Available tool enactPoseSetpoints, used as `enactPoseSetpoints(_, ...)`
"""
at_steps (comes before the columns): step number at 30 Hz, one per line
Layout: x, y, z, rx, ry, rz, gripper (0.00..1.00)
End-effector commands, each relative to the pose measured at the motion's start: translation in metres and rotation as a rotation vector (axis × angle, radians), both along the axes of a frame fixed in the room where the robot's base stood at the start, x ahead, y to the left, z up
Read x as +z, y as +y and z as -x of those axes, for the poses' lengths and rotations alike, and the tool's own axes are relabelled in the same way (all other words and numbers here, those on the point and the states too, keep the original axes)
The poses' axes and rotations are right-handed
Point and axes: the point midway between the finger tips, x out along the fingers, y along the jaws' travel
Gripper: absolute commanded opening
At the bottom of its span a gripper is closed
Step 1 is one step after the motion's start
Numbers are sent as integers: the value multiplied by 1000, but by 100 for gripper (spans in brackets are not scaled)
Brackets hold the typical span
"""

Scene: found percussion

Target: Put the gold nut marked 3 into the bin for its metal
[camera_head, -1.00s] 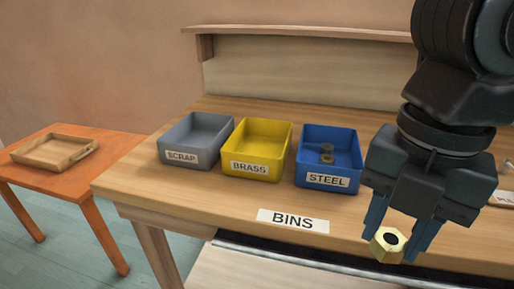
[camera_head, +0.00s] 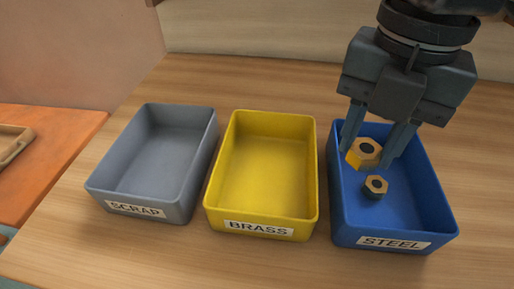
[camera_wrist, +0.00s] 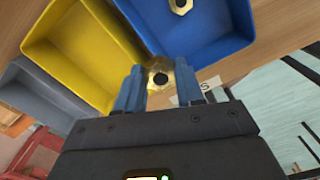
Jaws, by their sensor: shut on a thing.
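My gripper (camera_head: 372,160) is shut on a gold hex nut (camera_head: 365,152). Its number is not readable. In the head view the nut appears against the blue STEEL bin (camera_head: 440,222); its height above the bin is hard to tell. In the wrist view the held nut (camera_wrist: 160,76) sits between the fingertips, seen near the blue bin's corner and the yellow bin (camera_wrist: 85,45). The yellow BRASS bin (camera_head: 262,180) is empty and stands left of my gripper. Another gold-topped nut (camera_head: 375,186) with a darker part beneath lies in the blue bin.
The empty grey SCRAP bin (camera_head: 155,155) stands left of the yellow bin on the wooden bench (camera_head: 265,80). The three bins stand side by side with narrow gaps. An orange table (camera_head: 60,130) with a wooden tray (camera_head: 12,143) is at far left.

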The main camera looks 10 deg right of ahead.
Motion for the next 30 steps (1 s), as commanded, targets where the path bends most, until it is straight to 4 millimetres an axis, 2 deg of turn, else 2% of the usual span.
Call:
enactPoseSetpoints(5,-8,14,-2,4,1,0,3)
enactPoseSetpoints(18,-60,99,-13,3,2,1,3)
enactPoseSetpoints(24,-70,115,-15,0,1,0,3)
enactPoseSetpoints(30,-87,116,-15,-1,2,1,3)
